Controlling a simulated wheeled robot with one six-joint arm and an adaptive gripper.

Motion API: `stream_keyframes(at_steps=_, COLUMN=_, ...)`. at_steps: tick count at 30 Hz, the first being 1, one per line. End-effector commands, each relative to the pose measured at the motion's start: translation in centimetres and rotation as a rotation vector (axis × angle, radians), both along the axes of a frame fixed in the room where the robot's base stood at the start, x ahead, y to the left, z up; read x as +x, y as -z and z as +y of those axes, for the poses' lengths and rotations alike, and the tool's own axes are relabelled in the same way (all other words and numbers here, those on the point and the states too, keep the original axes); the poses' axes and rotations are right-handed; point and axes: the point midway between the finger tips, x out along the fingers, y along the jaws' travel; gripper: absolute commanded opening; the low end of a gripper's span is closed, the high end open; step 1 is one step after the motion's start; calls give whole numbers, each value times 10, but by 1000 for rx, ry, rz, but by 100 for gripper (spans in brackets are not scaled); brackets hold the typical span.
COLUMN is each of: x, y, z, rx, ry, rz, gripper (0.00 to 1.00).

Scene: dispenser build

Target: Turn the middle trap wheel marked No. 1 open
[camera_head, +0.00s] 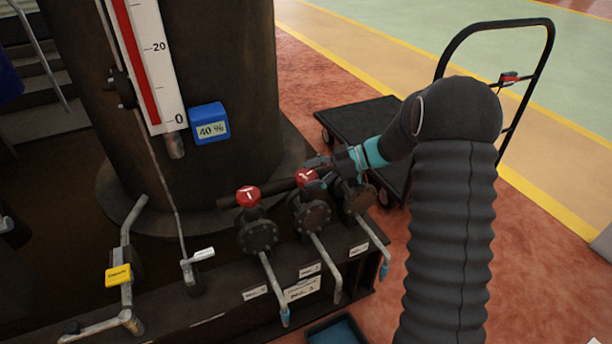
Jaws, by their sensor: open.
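A row of trap valves stands on the dark base in the head view. The middle trap wheel (305,178) is red with a white mark and sits on top of a dark round valve body (312,216). My gripper (320,172) is open and empty, at the right side of this wheel, with its fingers close to the rim. I cannot tell whether they touch it. A second red wheel (248,197) with a white mark sits on the left valve. The right valve (358,198) is partly behind my gripper, and its wheel is hidden. The small labels below are too blurred to read.
A yellow-tagged pipe (118,275) is at lower left. A black cart (357,125) stands behind my arm. A blue tray (336,332) lies below.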

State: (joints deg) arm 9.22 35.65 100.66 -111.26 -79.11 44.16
Motion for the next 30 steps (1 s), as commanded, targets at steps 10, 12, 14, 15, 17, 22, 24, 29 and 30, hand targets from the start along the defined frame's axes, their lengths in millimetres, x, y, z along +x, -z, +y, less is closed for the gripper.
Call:
stream_keyframes(at_steps=10, x=-1, y=-25, z=-62, rx=-1, ry=2, rz=-2, gripper=86)
stream_keyframes(at_steps=12, x=-1, y=-30, z=-72, rx=0, ry=1, rz=-2, gripper=86)
stream_keyframes(at_steps=14, x=-2, y=-33, z=-81, rx=-1, ry=1, rz=0, gripper=86)
stream_keyframes(at_steps=15, x=-2, y=-35, z=-85, rx=0, ry=0, rz=0, gripper=86)
stream_keyframes(at_steps=17, x=-2, y=-38, z=-91, rx=0, ry=1, rz=0, gripper=86)
stream_keyframes(at_steps=22, x=-3, y=-41, z=-99, rx=0, ry=-1, rz=0, gripper=86)
stream_keyframes(at_steps=24, x=-3, y=-42, z=-100, rx=0, ry=-2, rz=1, gripper=86)
stream_keyframes(at_steps=29, x=-3, y=-42, z=-100, rx=0, ry=-2, rz=1, gripper=86)
stream_keyframes(at_steps=30, x=-3, y=-41, z=-100, rx=0, ry=-2, rz=1, gripper=86)
